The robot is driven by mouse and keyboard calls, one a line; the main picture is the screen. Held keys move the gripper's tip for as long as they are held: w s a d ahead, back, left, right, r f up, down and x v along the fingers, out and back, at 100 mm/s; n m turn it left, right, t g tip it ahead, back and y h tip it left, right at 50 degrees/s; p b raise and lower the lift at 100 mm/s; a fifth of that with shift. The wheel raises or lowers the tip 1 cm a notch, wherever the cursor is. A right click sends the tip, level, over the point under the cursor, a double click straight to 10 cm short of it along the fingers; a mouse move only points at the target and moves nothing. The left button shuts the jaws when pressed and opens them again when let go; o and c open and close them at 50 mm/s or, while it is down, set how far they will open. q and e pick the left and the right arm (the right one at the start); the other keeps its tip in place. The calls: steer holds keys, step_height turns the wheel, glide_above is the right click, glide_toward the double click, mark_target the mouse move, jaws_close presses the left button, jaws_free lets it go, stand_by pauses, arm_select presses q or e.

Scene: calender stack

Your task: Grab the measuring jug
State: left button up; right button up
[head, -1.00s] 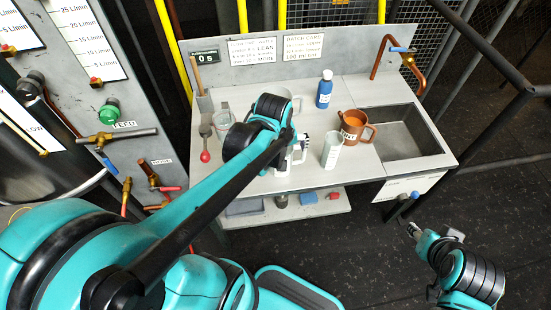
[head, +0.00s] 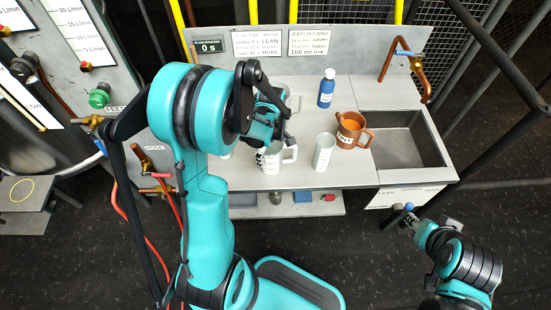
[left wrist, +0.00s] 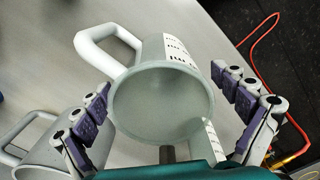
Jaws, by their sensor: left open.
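The measuring jug (head: 271,162) is white with black marks and a side handle. It stands upright on the worktop, partly behind my left gripper (head: 283,130) in the head view. In the left wrist view the open mouth of the jug (left wrist: 160,108) faces me, with its handle to the upper left. My left gripper (left wrist: 160,82) is open, with one purple-padded finger on each side of the jug. I cannot tell whether either finger touches it. My right gripper (head: 409,219) is at the lower right, away from the jug; its jaws are too small to read.
A pale tumbler (head: 324,152), an orange-brown jug (head: 350,131) and a blue bottle (head: 326,90) stand to the right, before the sink (head: 401,138). A second grey vessel with a handle (left wrist: 45,148) is close beside the left finger. A red hose (left wrist: 247,55) lies beyond the edge.

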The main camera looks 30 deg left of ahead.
arm_select(q)
step_height(320, 180, down, 2)
steer(key=shift+f+b, duration=0.2)
steer(key=shift+b, duration=0.1)
steer(key=shift+r, duration=0.1)
arm_select(e)
steer(key=shift+f, duration=0.55)
arm_select(q)
steer(key=c, duration=1.3)
steer(key=shift+c, duration=0.2)
steer(key=shift+r, duration=0.1)
